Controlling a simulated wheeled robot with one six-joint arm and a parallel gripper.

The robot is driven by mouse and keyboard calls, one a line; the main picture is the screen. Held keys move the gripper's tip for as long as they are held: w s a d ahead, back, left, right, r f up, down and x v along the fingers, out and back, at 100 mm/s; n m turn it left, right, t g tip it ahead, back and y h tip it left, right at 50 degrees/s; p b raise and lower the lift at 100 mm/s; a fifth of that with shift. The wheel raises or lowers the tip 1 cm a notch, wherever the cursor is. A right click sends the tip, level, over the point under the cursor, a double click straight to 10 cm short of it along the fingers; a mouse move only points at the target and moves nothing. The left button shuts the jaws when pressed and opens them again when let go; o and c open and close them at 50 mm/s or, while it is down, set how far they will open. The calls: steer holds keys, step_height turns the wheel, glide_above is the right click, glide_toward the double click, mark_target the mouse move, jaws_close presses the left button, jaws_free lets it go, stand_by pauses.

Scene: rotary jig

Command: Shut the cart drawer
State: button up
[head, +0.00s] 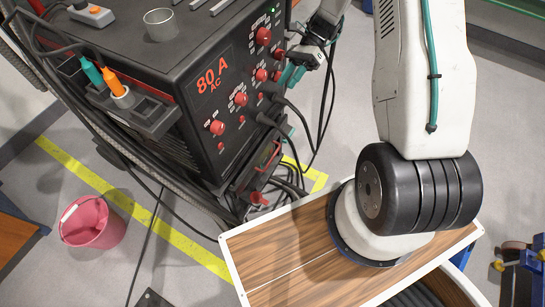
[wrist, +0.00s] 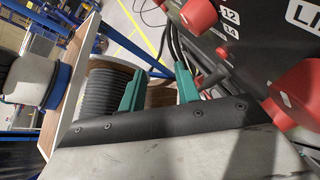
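The cart (head: 165,110) is a black machine with red trim, red knobs and an "80 A AC" label on its front. A dark box-like part (head: 262,168) sticks out low at the front, with a red knob below it; I cannot tell whether it is the drawer. My gripper (head: 292,76) is beside the cart's front at the upper right, its teal fingers partly hidden. In the wrist view my gripper (wrist: 160,88) has its teal fingers apart, with nothing held between them. The cart's dark front panel with red knobs (wrist: 235,45) is close on the right there.
Black cables (head: 300,135) hang from the cart's front. A pink bucket (head: 92,222) stands on the floor at left, near a yellow floor line (head: 130,205). A grey cup (head: 160,24) and a torch holder (head: 125,98) are on the cart. Blue stands (head: 530,262) are at right.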

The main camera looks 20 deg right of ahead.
step_height(320, 180, down, 16)
steer(key=d+m+t+y, duration=0.2)
steer(key=m+y, duration=0.2)
steer(key=m, duration=0.2)
steer(key=m+t+y, duration=0.4)
steer(key=m+t, duration=0.3)
steer(key=m, duration=0.5)
glide_toward(272, 157)
steer(key=x, duration=0.9)
steer(key=shift+w+a+f, duration=0.2)
steer(key=shift+a+f, duration=0.05)
steer(key=shift+a, duration=0.15)
jaws_close()
